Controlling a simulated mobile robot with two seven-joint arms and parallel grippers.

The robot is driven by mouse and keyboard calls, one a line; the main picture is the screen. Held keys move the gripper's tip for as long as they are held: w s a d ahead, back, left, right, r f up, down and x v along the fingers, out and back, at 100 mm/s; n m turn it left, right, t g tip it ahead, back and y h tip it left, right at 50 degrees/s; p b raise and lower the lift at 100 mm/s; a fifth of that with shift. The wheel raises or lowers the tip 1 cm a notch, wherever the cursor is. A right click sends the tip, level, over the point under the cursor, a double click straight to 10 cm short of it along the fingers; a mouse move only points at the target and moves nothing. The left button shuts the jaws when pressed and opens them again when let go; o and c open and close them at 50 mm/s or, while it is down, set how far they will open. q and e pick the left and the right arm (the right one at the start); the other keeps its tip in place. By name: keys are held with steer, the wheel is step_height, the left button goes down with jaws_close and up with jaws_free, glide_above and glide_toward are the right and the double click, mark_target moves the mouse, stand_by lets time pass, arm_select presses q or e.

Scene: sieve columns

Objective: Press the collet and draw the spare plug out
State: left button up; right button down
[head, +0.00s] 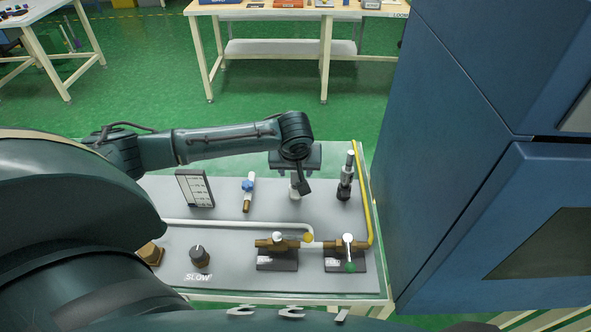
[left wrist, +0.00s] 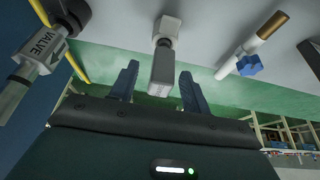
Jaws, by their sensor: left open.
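A pale fitting (left wrist: 170,28) stands on the grey board in the left wrist view, with a grey block-like plug (left wrist: 162,74) at its near end. The joint between them, where a collet would sit, is too small to make out. My left gripper (left wrist: 159,72) is open, with one dark finger on each side of the plug; I cannot tell whether either touches it. In the head view my left gripper (head: 301,188) hangs over the fitting (head: 294,190) and hides most of it. My right gripper is not in view.
On the grey board (head: 225,230) stand a blue-handled valve (head: 248,187), a black-and-silver valve (head: 346,178), a panel (head: 195,188), a knob (head: 200,256) and brass fittings on black blocks. A yellow tube (head: 367,190) runs along the right edge, beside a tall blue cabinet (head: 480,170).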

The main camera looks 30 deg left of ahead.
arm_select(q)
steer(key=shift+w+a+f, duration=0.1)
steer(key=shift+w+f, duration=0.05)
steer(key=shift+f, duration=0.3)
jaws_close()
stand_by(0.6)
